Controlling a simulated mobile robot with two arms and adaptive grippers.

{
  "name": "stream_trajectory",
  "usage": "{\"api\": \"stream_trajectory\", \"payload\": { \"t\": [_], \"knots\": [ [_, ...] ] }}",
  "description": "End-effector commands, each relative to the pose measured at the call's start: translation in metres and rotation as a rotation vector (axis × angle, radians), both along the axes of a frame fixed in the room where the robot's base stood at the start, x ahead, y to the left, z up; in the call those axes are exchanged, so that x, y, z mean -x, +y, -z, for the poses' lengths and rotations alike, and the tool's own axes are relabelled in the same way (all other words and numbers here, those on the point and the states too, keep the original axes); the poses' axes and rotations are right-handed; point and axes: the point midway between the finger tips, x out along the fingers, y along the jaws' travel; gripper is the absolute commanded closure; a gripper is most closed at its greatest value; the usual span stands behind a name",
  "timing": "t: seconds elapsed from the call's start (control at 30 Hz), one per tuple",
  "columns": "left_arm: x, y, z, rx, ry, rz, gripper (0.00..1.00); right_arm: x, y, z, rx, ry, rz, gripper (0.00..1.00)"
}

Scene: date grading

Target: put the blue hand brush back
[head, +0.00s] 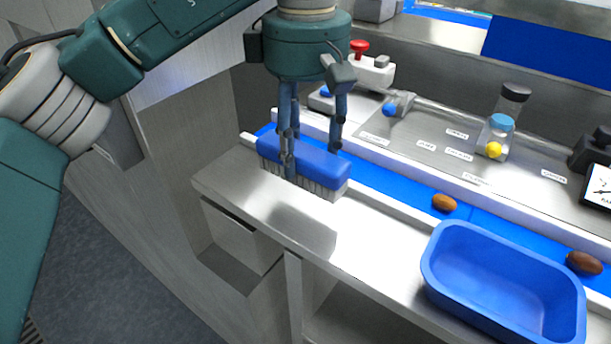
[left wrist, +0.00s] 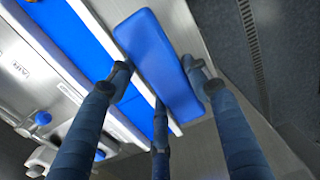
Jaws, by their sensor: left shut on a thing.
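The blue hand brush (head: 318,163) has a blue back and pale bristles pointing down. It is at the left end of the steel counter (head: 235,192), beside the blue belt. My left gripper (head: 308,150) comes down from above with its fingers around the brush and is shut on it. In the left wrist view the brush (left wrist: 158,62) lies between the fingertips. Whether the bristles touch the counter I cannot tell. My right gripper is not in view.
A blue tub (head: 447,285) stands at the counter's front right. Brown dates (head: 444,203) lie on the blue belt (head: 395,186). The counter between brush and tub is clear.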

Motion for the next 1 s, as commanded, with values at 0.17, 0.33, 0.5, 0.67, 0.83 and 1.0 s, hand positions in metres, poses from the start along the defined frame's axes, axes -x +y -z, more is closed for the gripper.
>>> {"api": "stream_trajectory", "payload": {
  "t": [0.17, 0.33, 0.5, 0.67, 0.83, 1.0],
  "knots": [
    [0.0, 0.001, 0.014, 0.0, -0.002, 0.0, 0.72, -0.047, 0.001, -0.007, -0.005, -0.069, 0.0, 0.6],
    [0.001, 0.0, 0.031, 0.0, 0.001, 0.001, 0.72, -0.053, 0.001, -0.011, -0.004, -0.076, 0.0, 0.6],
    [0.001, 0.001, 0.055, -0.001, 0.001, 0.001, 0.72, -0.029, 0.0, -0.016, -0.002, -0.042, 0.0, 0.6],
    [0.0, 0.0, 0.058, 0.001, -0.003, 0.0, 0.72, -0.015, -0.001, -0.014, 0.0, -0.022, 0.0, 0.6],
    [0.0, 0.0, 0.061, 0.0, -0.002, 0.001, 0.72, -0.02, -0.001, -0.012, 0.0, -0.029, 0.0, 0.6],
    [0.0, 0.0, 0.061, 0.0, -0.002, 0.001, 0.32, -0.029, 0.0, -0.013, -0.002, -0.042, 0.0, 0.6]
  ]
}}
